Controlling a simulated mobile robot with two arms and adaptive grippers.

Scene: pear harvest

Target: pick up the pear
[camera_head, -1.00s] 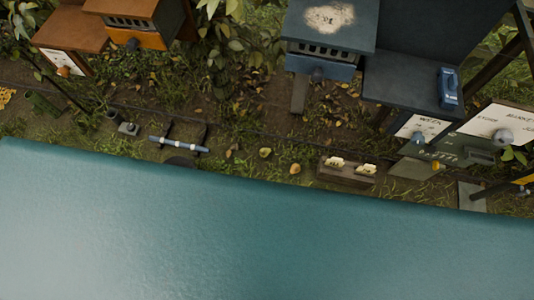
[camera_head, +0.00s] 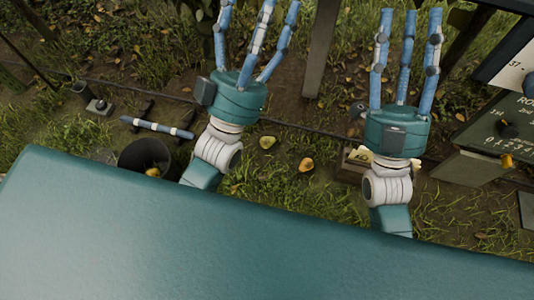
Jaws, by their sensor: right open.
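A small yellow pear-like thing (camera_head: 267,142) lies on the grass between my two arms. A second, yellow-orange one (camera_head: 306,165) with a reddish-brown patch lies to its right and nearer; I cannot tell for sure whether each is a pear. A dark bucket (camera_head: 133,156) stands left of my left arm, with something yellow (camera_head: 153,172) in it, partly hidden. My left gripper (camera_head: 257,10) has its blue fingers spread, empty, pointing away from me. My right gripper (camera_head: 410,14) is open and empty, fingers pointing away. Both grippers are beyond the two yellow things, touching neither.
A blue and white rod (camera_head: 157,127) lies on a stand behind the bucket. A small box with pale labels (camera_head: 354,160) is partly hidden by my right arm. A dark green chalkboard-like sign (camera_head: 500,128) stands at the right. Wooden posts stand at the back.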

